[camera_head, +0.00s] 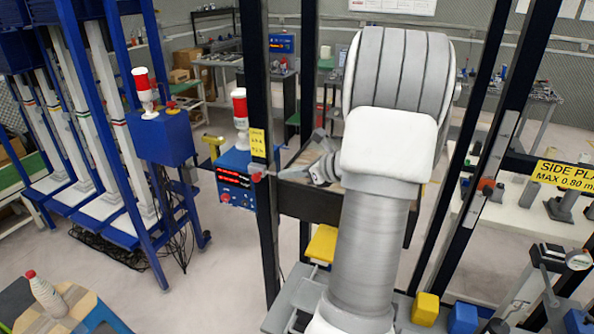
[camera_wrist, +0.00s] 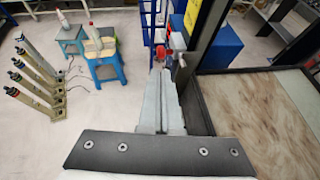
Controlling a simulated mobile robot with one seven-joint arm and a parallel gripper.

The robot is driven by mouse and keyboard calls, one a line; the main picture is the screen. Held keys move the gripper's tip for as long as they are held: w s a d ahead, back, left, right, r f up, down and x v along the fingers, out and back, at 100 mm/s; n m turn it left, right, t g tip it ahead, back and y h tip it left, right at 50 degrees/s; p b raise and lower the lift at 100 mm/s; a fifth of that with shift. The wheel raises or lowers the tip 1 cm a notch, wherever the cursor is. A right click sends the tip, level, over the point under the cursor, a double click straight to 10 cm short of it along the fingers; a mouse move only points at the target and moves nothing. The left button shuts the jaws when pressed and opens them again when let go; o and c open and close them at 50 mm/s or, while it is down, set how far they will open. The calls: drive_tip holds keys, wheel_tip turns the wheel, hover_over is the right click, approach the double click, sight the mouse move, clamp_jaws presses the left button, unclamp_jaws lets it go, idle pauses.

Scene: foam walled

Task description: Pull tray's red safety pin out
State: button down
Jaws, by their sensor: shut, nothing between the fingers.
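The small red safety pin (camera_head: 257,171) shows at the dark post, just below a yellow label, in the head view. It also shows as a red spot (camera_wrist: 168,57) beside the post in the wrist view. My gripper (camera_head: 282,173) points left at it from close by; its fingers (camera_wrist: 163,76) are shut and empty, with the tips just short of the pin in the picture. I cannot tell whether they touch it. A dark-framed, brown marbled surface, seemingly the tray (camera_wrist: 203,95), lies right of my fingers. In the head view my arm hides much of that area.
The dark upright post (camera_head: 259,100) stands close beside my gripper. A blue control box (camera_head: 236,180) with a red-topped lamp is behind it. Another dark post (camera_head: 478,190) stands to the right. Yellow and blue blocks (camera_head: 425,308) sit at the lower right.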

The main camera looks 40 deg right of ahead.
sight(258, 177)
drive_tip(key=p+x, duration=0.1)
drive_tip(key=x, duration=0.7)
drive_tip(key=shift+w+f, duration=0.1)
drive_tip(key=shift+w, duration=0.15)
drive_tip(key=w, duration=0.1)
drive_tip(key=w+a, duration=0.1)
drive_tip(key=w+b, duration=0.1)
drive_tip(key=shift+w+a, duration=0.35)
